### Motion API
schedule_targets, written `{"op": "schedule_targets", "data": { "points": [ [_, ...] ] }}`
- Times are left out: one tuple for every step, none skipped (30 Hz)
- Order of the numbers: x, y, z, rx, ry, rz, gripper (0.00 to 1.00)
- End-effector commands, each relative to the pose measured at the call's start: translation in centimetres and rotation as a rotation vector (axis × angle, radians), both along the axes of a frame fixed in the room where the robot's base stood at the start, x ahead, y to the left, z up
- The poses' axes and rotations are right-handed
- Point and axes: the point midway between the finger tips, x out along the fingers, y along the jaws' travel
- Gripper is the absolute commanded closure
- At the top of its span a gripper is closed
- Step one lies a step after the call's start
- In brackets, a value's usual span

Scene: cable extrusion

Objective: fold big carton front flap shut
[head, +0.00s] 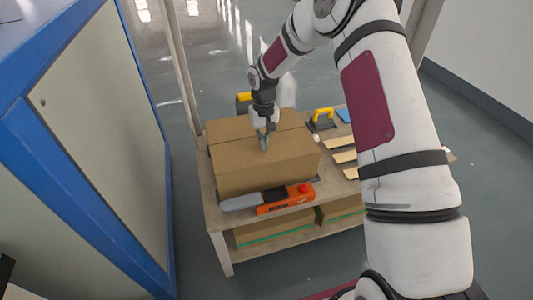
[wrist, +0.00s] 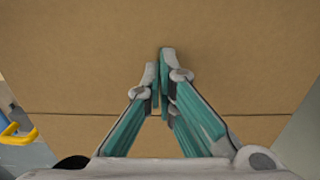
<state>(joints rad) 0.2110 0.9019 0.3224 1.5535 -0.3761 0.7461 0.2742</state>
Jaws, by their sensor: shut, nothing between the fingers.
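The big brown carton (head: 235,183) stands on a wooden table. Its front flap (head: 285,150) lies about flat over the near part of the top, and a seam runs between it and the rear part of the top (head: 228,130). In the wrist view the front flap (wrist: 80,60) fills most of the picture, with the seam below it. My gripper (head: 264,146) points down at the front flap, close behind its middle. Its fingers (wrist: 160,55) are together with nothing between them. I cannot tell whether the fingertips touch the cardboard.
An orange and grey tool (head: 285,199) lies along the table's front edge (head: 285,221), before the carton. A yellow-handled tool (head: 322,115) and wooden slats (head: 343,157) lie to the right. A blue-framed cabinet (head: 95,125) stands left. More cartons (head: 270,232) sit on the lower shelf.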

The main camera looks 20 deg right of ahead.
Motion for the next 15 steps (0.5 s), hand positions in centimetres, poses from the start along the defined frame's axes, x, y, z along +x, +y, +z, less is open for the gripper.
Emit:
{"op": "schedule_targets", "data": {
  "points": [
    [-0.08, 0.02, -0.66, 0.000, 0.002, 0.001, 1.00],
    [-0.10, 0.02, -0.81, 0.001, 0.002, 0.001, 1.00],
    [-0.13, 0.02, -1.00, 0.001, 0.003, 0.000, 1.00],
    [-0.15, 0.02, -1.13, 0.001, 0.003, 0.000, 1.00],
    [-0.18, 0.02, -1.25, 0.001, 0.004, 0.000, 1.00],
    [-0.21, 0.02, -1.38, 0.001, 0.004, 0.000, 1.00],
    [-0.24, 0.02, -1.47, 0.002, 0.005, 0.000, 1.00],
    [-0.27, 0.02, -1.53, 0.002, 0.006, 0.000, 1.00],
    [-0.28, 0.02, -1.57, 0.002, 0.006, 0.000, 1.00],
    [-0.28, 0.01, -1.58, 0.002, 0.005, 0.000, 1.00],
    [-0.29, 0.00, -1.59, 0.002, 0.005, 0.000, 1.00],
    [-0.30, -0.01, -1.61, 0.001, 0.006, 0.000, 1.00],
    [-0.32, -0.02, -1.62, 0.001, 0.006, 0.000, 1.00],
    [-0.33, -0.02, -1.63, 0.001, 0.006, 0.000, 1.00],
    [-0.34, -0.04, -1.64, 0.001, 0.006, 0.000, 1.00]
  ]
}}
